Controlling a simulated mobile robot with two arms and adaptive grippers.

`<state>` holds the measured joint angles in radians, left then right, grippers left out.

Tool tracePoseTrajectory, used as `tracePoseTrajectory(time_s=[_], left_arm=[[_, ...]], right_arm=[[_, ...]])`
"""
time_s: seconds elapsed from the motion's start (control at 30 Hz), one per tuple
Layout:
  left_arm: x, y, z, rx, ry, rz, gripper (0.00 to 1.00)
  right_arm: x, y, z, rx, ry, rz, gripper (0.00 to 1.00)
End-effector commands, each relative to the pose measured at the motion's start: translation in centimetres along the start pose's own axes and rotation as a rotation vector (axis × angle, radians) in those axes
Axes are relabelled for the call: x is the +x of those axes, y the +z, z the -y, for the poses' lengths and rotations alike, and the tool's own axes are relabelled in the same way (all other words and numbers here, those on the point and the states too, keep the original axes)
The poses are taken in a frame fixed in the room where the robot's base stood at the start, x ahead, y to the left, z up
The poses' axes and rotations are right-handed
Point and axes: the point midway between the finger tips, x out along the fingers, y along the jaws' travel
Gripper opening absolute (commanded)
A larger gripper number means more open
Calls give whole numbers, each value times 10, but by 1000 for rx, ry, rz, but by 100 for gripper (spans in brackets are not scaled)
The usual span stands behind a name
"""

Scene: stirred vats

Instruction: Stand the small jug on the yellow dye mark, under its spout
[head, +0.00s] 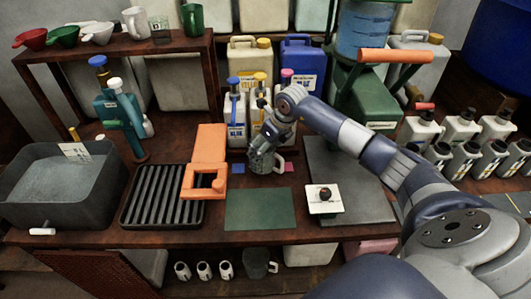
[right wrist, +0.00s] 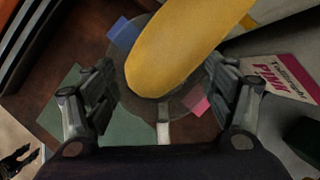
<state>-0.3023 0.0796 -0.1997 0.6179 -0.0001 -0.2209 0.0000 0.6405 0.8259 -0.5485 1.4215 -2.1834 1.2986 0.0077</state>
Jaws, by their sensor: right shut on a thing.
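The small jug (head: 263,163) is grey, with its handle to the right in the head view. My right gripper (head: 264,150) is shut on it, with a finger on each side in the right wrist view (right wrist: 160,108). The jug looks upright, between the blue mark (head: 237,168) and the pink mark (head: 289,167), below the yellow-capped bottle (head: 259,100). I cannot tell whether the jug touches the table. A large yellow part (right wrist: 185,45) covers much of the jug from above in the right wrist view.
A green mat (head: 260,210) lies in front of the jug. An orange stand (head: 205,165) is close on the left, beside a ribbed black tray (head: 162,196). A white tile with a dark knob (head: 324,199) lies right. Blue-capped (head: 235,110) and pink-capped (head: 287,90) bottles flank the yellow one.

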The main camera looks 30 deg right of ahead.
Motion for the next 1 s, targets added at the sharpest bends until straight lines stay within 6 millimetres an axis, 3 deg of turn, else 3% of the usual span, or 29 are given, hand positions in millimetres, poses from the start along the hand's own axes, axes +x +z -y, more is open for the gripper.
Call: tracePoseTrajectory(time_s=[0.07, 0.47, 0.5, 0.57, 1.0], left_arm=[[10, 1, 0, 0, 0, -1, 40], [12, -2, 0, 0, 0, -5, 40], [11, -2, 0, 0, 0, -5, 40], [11, -2, 0, 0, 0, -5, 40], [10, -3, 0, 0, 0, -7, 40]], right_arm=[[12, -4, 1, 2, -2, 5, 37], [15, -5, 1, 0, -3, 5, 37], [14, -5, 1, 0, -3, 5, 84], [13, -5, 1, 0, -3, 5, 98], [12, -4, 1, 0, -3, 4, 98]])
